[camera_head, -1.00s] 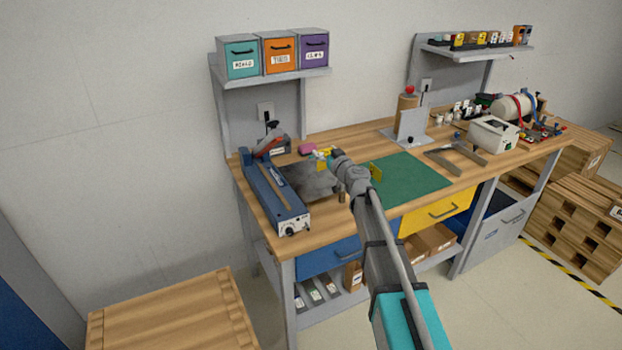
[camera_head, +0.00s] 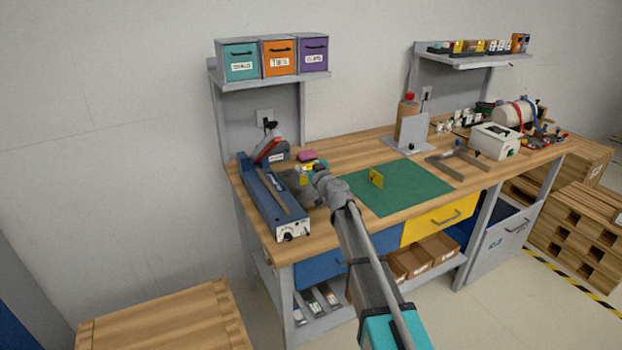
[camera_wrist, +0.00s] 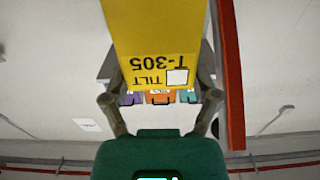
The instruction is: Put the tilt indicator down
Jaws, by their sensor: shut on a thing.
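The tilt indicator (camera_wrist: 155,35) is a yellow block marked "TILT T-305", with a white square on its face. In the wrist view it appears upside down, between the two fingers of my gripper (camera_wrist: 158,85), which is shut on it. In the head view my gripper (camera_head: 308,174) is over the left part of the bench, by the blue machine. Only a small patch of yellow (camera_head: 305,167) shows there, so the gap to the bench top cannot be told.
The long blue machine (camera_head: 270,195) stands left. A pink block (camera_head: 307,155) lies behind. A shelf (camera_head: 285,80) of coloured bins is above. Bare wood (camera_head: 350,150) shows behind the mat.

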